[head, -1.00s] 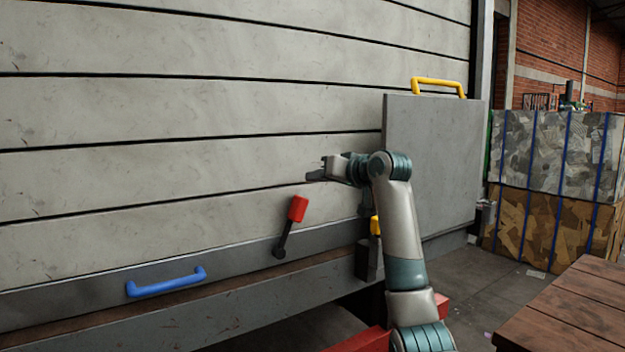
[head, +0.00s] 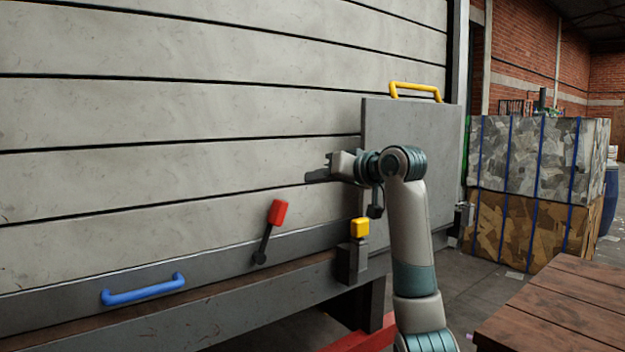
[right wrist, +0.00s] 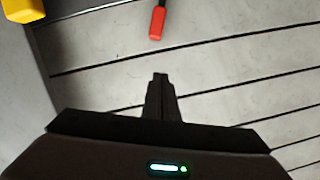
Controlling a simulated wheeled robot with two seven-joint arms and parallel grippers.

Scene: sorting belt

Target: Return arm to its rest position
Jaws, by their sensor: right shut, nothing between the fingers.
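My right arm (head: 410,235) rises from the bottom right in the head view and bends left at its upper joint. Its gripper (head: 322,172) points left, in front of the slatted pale panel (head: 200,110), above and right of the red-handled lever (head: 277,213). The gripper is shut and empty. In the right wrist view its fingers (right wrist: 160,92) are together, with the red lever handle (right wrist: 157,22) beyond them and apart from them. A yellow block (right wrist: 22,10) shows at that view's top left corner. My left gripper is out of view.
A grey panel (head: 385,115) with a yellow handle (head: 415,90) stands behind my arm. A yellow-topped post (head: 359,228) is left of my forearm. A blue handle (head: 143,290) is at lower left. A wooden table (head: 570,310) and strapped bales (head: 530,155) are at right.

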